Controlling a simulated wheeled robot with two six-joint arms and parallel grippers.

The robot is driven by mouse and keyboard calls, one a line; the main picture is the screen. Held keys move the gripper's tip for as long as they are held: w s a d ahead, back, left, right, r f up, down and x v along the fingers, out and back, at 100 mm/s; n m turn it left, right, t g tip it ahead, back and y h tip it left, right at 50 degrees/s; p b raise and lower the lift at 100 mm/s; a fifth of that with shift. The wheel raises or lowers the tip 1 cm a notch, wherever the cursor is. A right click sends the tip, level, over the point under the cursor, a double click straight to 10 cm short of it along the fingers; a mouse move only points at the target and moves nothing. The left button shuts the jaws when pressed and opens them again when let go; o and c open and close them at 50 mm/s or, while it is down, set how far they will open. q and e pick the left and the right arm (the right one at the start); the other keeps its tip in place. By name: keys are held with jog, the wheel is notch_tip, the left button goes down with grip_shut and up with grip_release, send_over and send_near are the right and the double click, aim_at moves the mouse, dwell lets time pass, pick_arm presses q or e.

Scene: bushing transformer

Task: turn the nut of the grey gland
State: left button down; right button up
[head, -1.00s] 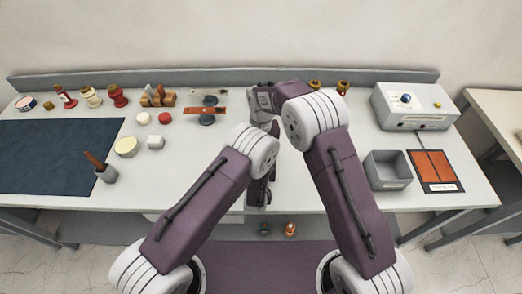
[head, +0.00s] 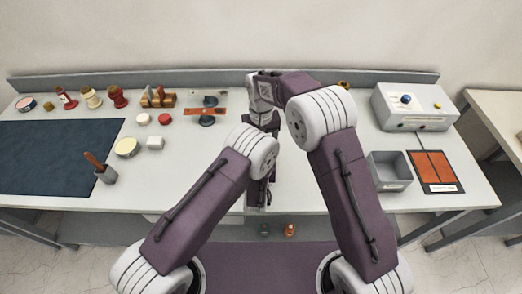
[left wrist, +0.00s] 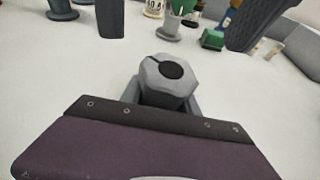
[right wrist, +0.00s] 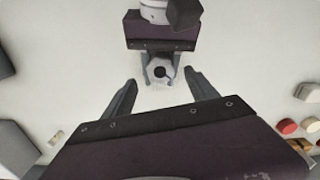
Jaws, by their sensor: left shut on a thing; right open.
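The grey gland (left wrist: 165,82) stands upright in the left wrist view, with a faceted grey nut on top and a dark round centre. My left gripper (left wrist: 163,98) is shut on its lower body, one finger at each side. The right wrist view shows the gland (right wrist: 158,69) from above, between the left gripper's fingers. My right gripper (right wrist: 160,80) is open. Its two fingers spread wide to either side of the gland, apart from the nut. They also show as dark shapes at the top of the left wrist view. My arms hide the gland in the head view.
A grey bin (head: 390,171) and an orange-brown mat (head: 434,168) lie at the right, below a grey control box (head: 414,107). A dark mat (head: 55,155), a brush pot (head: 106,174) and small jars fill the left. White table around the gland is clear.

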notch_tip(320, 180, up, 8)
jog(key=shift+f, duration=0.15)
notch_tip(320, 180, down, 12)
jog(key=m, duration=0.3)
jog(key=shift+s+m, duration=0.15)
jog(key=shift+m, duration=0.15)
dwell(0.4)
jog(key=shift+c, duration=0.3)
